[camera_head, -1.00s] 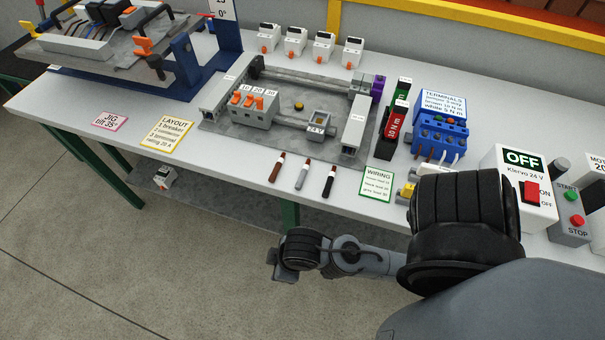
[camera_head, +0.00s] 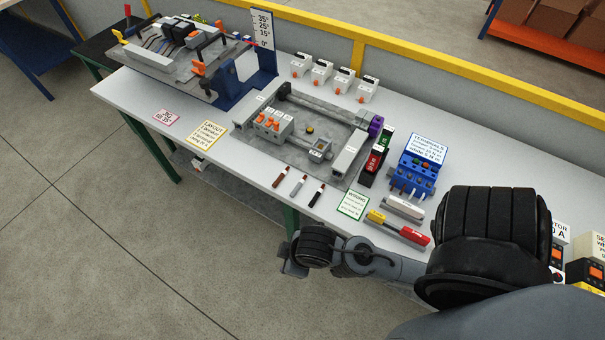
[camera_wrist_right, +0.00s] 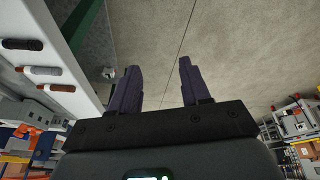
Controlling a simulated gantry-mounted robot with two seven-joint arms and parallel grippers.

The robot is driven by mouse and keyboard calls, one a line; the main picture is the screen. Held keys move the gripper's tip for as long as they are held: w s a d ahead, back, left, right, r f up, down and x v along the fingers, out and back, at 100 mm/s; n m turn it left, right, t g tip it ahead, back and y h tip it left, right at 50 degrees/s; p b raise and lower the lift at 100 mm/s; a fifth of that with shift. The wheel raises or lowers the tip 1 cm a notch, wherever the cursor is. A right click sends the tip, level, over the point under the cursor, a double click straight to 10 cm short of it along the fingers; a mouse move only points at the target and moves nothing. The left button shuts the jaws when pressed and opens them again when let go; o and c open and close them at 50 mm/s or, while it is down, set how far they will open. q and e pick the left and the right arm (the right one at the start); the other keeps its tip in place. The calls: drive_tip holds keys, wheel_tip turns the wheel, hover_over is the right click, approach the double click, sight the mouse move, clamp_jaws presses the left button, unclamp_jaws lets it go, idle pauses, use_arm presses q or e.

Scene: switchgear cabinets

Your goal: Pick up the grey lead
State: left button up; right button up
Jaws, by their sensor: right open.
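The grey lead (camera_head: 298,186) lies on the white table near its front edge, between the brown lead (camera_head: 279,176) and the black lead (camera_head: 317,194). The right wrist view also shows the grey lead (camera_wrist_right: 41,71) at the left, between the black lead (camera_wrist_right: 22,44) and the brown lead (camera_wrist_right: 56,89). My right gripper (camera_wrist_right: 158,72) is open and empty, with bare floor between its fingers. In the head view my right gripper (camera_head: 289,263) is in front of the table, apart from the leads. My left gripper is out of view.
Behind the leads is a grey mounting plate (camera_head: 262,148) with breakers and rails. A green-edged wiring card (camera_head: 352,205) and a red-and-yellow tool (camera_head: 400,228) lie to the right. A blue terminal block (camera_head: 412,178) stands behind. Floor in front of the table is clear.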

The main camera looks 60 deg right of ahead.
drive_tip(key=w+a+r+n+t+p, duration=0.1)
drive_tip(key=w+r+n+t+p, duration=0.1)
drive_tip(key=w+r+n+p, duration=0.55)
drive_tip(key=w+f+n+p, duration=0.2)
drive_tip(key=w+p, duration=0.1)
drive_tip(key=w, duration=0.1)
drive_tip(key=n+g, duration=0.5)
drive_tip(key=g, duration=0.1)
hover_over(298, 186)
wheel_tip(298, 186, down, 6)
drive_tip(key=shift+w+f, duration=0.1)
drive_tip(key=shift+w, duration=0.05)
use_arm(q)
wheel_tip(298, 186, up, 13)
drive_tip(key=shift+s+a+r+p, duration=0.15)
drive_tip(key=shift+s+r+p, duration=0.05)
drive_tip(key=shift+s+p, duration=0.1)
use_arm(e)
drive_tip(key=shift+f, duration=3)
clamp_jaws()
